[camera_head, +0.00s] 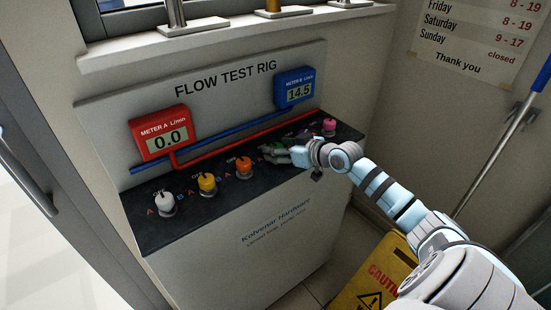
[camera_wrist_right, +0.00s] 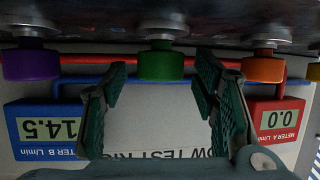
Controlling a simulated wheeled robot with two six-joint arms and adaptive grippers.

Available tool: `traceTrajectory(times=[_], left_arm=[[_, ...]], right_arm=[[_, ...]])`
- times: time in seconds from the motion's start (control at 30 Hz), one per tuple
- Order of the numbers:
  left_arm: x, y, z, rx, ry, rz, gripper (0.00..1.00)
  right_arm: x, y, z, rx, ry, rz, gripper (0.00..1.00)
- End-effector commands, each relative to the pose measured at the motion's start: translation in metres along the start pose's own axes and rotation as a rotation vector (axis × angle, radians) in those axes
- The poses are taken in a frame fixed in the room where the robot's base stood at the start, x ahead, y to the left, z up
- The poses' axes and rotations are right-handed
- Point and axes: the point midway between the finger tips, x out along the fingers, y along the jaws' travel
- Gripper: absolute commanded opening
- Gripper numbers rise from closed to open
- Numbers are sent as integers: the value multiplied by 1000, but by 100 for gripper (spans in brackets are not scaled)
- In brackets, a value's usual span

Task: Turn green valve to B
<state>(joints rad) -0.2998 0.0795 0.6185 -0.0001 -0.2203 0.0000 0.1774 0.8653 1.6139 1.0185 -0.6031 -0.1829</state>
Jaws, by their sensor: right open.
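The green valve knob (camera_wrist_right: 161,66) shows in the right wrist view, which is upside down. It sits between the spread fingers of my right gripper (camera_wrist_right: 160,85), which is open and holds nothing; whether a finger touches the knob cannot be told. In the head view my right gripper (camera_head: 274,152) is over the dark panel (camera_head: 190,220), between the orange and pink knobs. It mostly hides the green knob there, and its letter marks cannot be read. My left gripper is not in view.
The orange knob (camera_head: 244,167) and purple knob (camera_wrist_right: 30,64) flank the green one. Yellow (camera_head: 207,183), white (camera_head: 165,203) and pink (camera_head: 329,126) knobs share the panel. Meter A (camera_head: 163,134) reads 0.0; meter B (camera_head: 296,87) reads 14.5. A yellow caution sign (camera_head: 370,275) stands below my arm.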

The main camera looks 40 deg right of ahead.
Motion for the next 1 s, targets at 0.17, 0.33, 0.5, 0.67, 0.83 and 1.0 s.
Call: traceTrajectory(times=[0.17, 0.33, 0.5, 0.67, 0.83, 1.0], left_arm=[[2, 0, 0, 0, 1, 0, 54], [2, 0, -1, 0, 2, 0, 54], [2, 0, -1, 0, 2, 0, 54], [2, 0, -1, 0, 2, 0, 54], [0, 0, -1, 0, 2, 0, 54], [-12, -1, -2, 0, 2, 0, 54]], right_arm=[[15, -1, -2, 0, 0, -2, 54], [17, -1, -2, -2, -1, -2, 54], [16, -1, -2, -2, -1, -1, 41], [16, -1, -2, -2, -1, -1, 16], [16, -1, -2, -2, -1, 1, 5], [15, -1, -5, 7, -4, 21, 6]])
